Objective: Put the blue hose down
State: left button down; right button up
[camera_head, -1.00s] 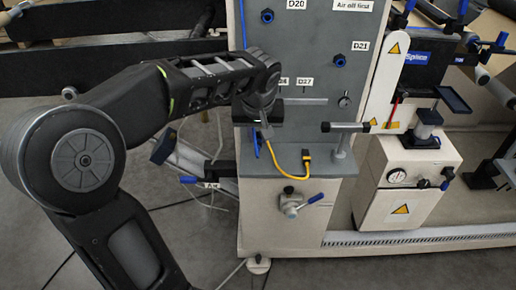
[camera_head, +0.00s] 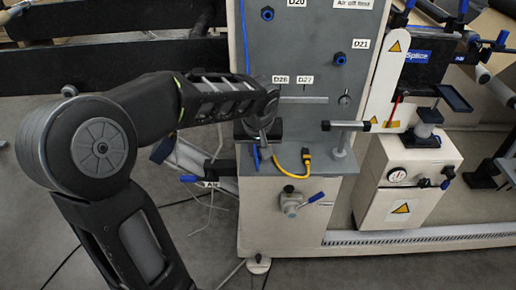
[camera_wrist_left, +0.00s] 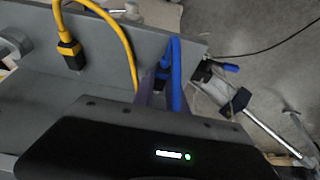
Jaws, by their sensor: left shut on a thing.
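My left gripper (camera_head: 262,140) is just above the grey ledge of the machine, in front of its panel. It is shut on the blue hose (camera_head: 256,157), which shows as a short blue piece below it. In the left wrist view the blue hose (camera_wrist_left: 176,75) stands as a narrow loop beside the ledge's edge, with a dark and blue end fitting (camera_wrist_left: 162,76) next to it. I cannot tell whether the hose touches the ledge. My right gripper is not in view.
A yellow hose (camera_head: 286,173) with a black and yellow plug (camera_head: 306,156) lies over the ledge (camera_head: 330,163), close to the right of the blue hose. A blue-handled valve (camera_head: 291,202) sits below the ledge.

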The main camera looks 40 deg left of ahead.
pick_arm(q)
jog(key=shift+f, duration=0.15)
jog(key=c, duration=1.3)
grip_release()
jog(key=shift+c, duration=0.2)
jog(key=shift+r, duration=0.35)
jog(key=p+v, duration=0.1)
jog(key=v, duration=1)
jog(key=shift+d+r, duration=0.2)
jog(key=shift+r, duration=0.1)
jog(key=shift+s, duration=0.1)
